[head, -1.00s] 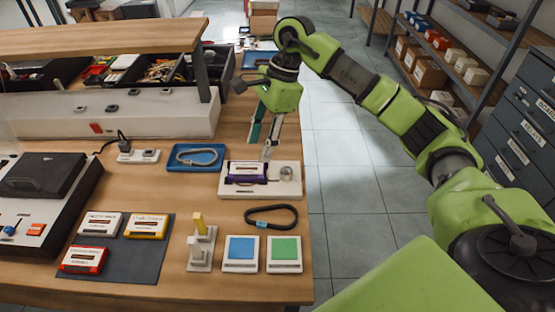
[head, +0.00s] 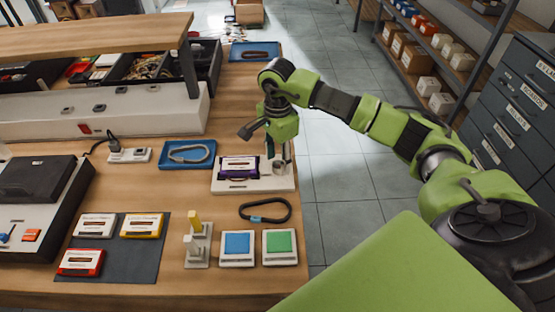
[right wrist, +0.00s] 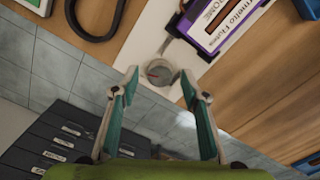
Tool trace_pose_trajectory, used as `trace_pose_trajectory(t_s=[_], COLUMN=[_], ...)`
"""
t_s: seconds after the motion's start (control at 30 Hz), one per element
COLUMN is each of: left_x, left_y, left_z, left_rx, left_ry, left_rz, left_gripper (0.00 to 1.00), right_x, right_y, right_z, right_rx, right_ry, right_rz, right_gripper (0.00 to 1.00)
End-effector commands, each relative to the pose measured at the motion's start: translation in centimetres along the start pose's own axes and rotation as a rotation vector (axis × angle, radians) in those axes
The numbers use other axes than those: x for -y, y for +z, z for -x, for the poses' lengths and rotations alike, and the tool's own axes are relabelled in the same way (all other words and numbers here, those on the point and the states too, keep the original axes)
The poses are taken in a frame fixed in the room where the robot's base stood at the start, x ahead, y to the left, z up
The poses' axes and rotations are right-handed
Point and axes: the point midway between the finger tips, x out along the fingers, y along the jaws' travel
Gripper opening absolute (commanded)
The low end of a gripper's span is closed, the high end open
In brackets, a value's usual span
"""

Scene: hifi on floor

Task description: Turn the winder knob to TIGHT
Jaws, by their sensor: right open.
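The winder (head: 226,186) is a white base on the right edge of the bench, holding a purple cassette (head: 238,168) with a white label. Its round grey winder knob (head: 279,168) sits at the right end. My right gripper (head: 278,152) is above the knob, pointing down. In the right wrist view its open fingertips (right wrist: 159,80) lie on either side of the knob, with gaps and no clear contact. My left gripper is out of view.
A black strap loop (head: 265,211), a blue pad (head: 238,244) and a green pad (head: 280,243) lie in front of the winder. Cassettes lie on a dark mat (head: 135,262). The floor right of the bench is free.

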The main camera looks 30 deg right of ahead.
Motion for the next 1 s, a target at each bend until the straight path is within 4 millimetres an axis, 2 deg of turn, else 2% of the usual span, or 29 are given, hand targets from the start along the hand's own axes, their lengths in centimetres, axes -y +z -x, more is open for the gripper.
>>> trace_pose_trajectory(t_s=[0.2,0.47,0.6,0.63,1.0], left_x=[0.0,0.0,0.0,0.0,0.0], left_y=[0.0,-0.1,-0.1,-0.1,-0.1], left_z=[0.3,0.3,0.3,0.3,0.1], left_rx=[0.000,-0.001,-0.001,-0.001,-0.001], left_ry=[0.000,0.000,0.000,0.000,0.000], left_rz=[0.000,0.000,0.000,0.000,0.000], left_gripper=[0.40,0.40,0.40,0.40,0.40], right_x=[0.0,0.0,0.0,0.0,0.0], right_y=[0.0,0.0,0.0,0.0,0.0], right_z=[-1.5,-1.6,-1.6,-1.6,-1.6], right_rx=[0.001,0.000,0.000,0.000,0.000], right_ry=[0.000,0.000,0.000,0.000,0.000], right_rz=[0.001,0.001,0.001,0.001,-0.035], right_gripper=[0.41,0.41,0.07,0.03,0.03])
